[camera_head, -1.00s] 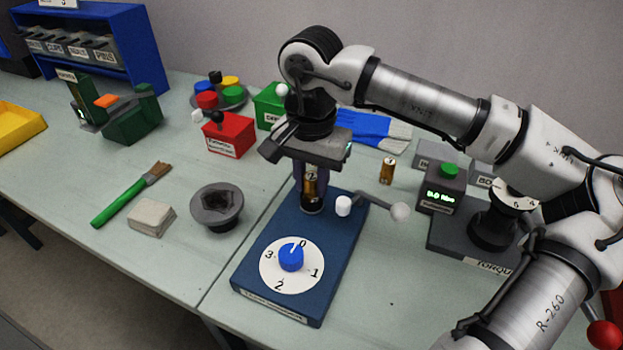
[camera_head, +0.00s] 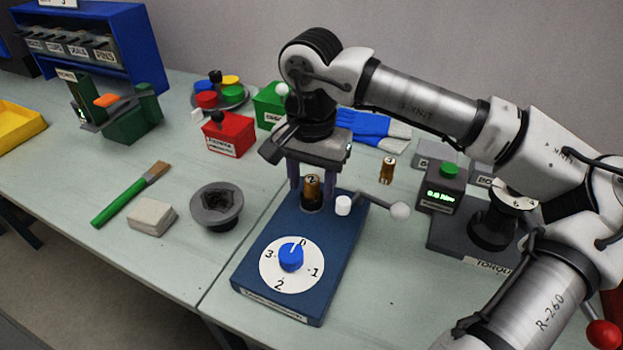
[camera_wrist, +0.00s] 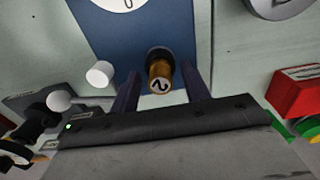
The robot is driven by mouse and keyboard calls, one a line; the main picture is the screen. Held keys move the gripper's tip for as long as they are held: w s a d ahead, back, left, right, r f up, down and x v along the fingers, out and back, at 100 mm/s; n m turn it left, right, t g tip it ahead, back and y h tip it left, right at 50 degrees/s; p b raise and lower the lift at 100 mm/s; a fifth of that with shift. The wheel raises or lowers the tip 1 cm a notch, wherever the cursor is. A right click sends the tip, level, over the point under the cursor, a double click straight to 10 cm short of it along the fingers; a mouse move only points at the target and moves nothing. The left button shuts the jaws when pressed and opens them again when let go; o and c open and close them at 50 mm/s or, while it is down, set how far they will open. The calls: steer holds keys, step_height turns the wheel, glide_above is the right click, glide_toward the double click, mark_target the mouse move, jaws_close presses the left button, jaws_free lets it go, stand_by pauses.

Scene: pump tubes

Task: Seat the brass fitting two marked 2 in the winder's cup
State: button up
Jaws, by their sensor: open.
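The brass fitting marked 2 (camera_head: 312,188) stands upright at the winder's cup (camera_head: 311,208), at the back of the blue winder (camera_head: 333,262). Its lower end is hidden in the cup, so I cannot tell how deep it sits. The fitting's marked top also shows in the wrist view (camera_wrist: 160,84). My gripper (camera_head: 312,192) is open around the fitting, with one finger to each side. In the wrist view my fingers (camera_wrist: 162,84) stand apart from the fitting, with gaps on both sides.
The winder's crank with a white knob (camera_head: 399,211) and a white peg (camera_head: 343,205) are close to the right of the cup. Another brass fitting (camera_head: 387,170) stands behind them. A dark grey hex-socketed funnel (camera_head: 217,206) is on the left. The winder's dial (camera_head: 291,258) points to 0.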

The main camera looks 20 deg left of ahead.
mark_target(312, 180)
step_height(312, 180, up, 12)
stand_by(0.4)
steer(key=shift+f, duration=0.15)
